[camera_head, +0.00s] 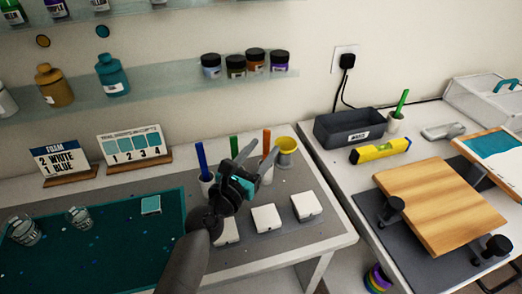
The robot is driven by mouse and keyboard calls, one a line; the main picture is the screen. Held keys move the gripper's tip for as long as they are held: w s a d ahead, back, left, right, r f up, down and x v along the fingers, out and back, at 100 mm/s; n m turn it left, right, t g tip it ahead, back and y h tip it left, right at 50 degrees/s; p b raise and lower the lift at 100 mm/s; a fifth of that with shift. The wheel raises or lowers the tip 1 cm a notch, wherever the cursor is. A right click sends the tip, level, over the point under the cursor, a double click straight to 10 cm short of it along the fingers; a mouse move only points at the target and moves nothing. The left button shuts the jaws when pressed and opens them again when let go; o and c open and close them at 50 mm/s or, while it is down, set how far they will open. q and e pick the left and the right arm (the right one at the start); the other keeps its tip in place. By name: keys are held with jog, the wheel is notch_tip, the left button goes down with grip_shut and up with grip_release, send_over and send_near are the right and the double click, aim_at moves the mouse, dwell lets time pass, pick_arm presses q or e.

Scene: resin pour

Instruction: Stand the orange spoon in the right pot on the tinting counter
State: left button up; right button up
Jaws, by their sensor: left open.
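The orange spoon (266,142) shows as an upright orange handle at the back of the tinting counter (335,234). A blue handle (202,158) stands in a white pot (207,187) to the left. A green handle (234,146) stands between blue and orange, its base hidden. My right gripper is out of view.
A yellow cup (286,150) stands just right of the orange spoon. White square blocks (268,218) (306,206) lie in front. A glass shelf (160,86) with jars hangs above. A second table at right holds a black bin (346,129) and a wooden board (440,205).

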pick_arm(q)
jog(key=v, duration=1.3)
jog(key=shift+s+a+f+b, duration=0.15)
jog(key=shift+s+b, duration=0.1)
jog(key=shift+b, duration=0.15)
jog(key=shift+v, duration=0.8)
